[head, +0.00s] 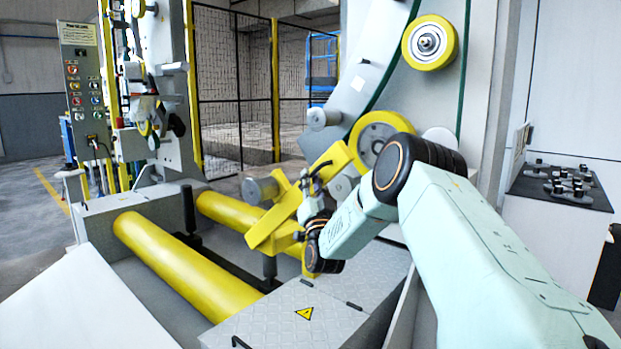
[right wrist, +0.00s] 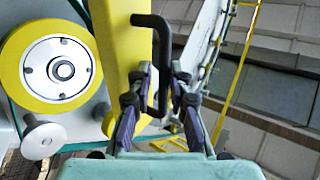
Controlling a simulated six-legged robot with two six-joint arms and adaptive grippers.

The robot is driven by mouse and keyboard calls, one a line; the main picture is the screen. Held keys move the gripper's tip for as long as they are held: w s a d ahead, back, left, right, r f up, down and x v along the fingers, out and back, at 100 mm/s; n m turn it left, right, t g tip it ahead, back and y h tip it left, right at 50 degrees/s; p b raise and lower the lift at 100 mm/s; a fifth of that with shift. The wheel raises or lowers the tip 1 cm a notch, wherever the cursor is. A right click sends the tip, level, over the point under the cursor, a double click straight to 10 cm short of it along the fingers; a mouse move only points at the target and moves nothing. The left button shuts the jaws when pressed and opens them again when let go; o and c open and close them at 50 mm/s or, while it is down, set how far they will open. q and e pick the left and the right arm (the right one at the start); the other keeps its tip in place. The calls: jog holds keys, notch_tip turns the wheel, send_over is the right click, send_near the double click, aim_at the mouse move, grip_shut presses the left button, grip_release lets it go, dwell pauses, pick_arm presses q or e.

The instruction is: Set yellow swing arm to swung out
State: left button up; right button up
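The yellow swing arm (head: 282,213) is a bent yellow bar in the middle of the head view, above the yellow rollers and in front of the coil machine. Its yellow face (right wrist: 120,45) also fills the upper middle of the right wrist view. A black bent handle (right wrist: 153,21) stands out from it. My right gripper (head: 306,184) is at the swing arm; in the right wrist view its two fingers (right wrist: 162,75) lie on either side of the handle, angled inward and close against it. The exact contact is hard to see. My left gripper is not in view.
Yellow rollers (head: 180,267) lie in the machine bed to the left. A grey box with a warning sign (head: 290,317) stands below the swing arm. A yellow-rimmed wheel (head: 430,43) is on the ring frame behind. A control panel (head: 83,75) stands far left.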

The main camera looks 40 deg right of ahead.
jog(key=shift+d+r, duration=0.1)
jog(key=shift+r, duration=0.05)
jog(key=v, duration=1.2)
jog(key=shift+w, duration=0.1)
dwell(0.5)
jog(key=a+f+n+g+y+p, duration=0.1)
jog(key=a+f+n+g+y, duration=0.2)
jog(key=a+f+y, duration=0.5)
jog(key=a+f+n+g+y, duration=0.2)
jog(key=a+f+g, duration=0.15)
jog(key=f, duration=0.75)
jog(key=s+a+f+n+g+y+p, duration=0.1)
jog(key=s+a+f+n+g+y, duration=0.15)
jog(key=s+a+f, duration=0.45)
jog(key=s+a+f+n+g+p, duration=0.1)
jog(key=s+a+g, duration=0.2)
jog(key=s, duration=0.7)
jog(key=s+a+f+n+g+y+p, duration=0.1)
jog(key=s+a+g, duration=0.3)
jog(key=s, duration=0.5)
jog(key=s+a+f+n+g+y+p, duration=0.1)
jog(key=s+a+f+n+g+p, duration=0.1)
jog(key=s, duration=0.8)
jog(key=a+n+g+p, duration=0.1)
jog(key=a+g, duration=0.1)
jog(key=a, duration=0.1)
jog(key=shift+s+a+f, duration=0.3)
jog(key=shift+s+f, duration=0.05)
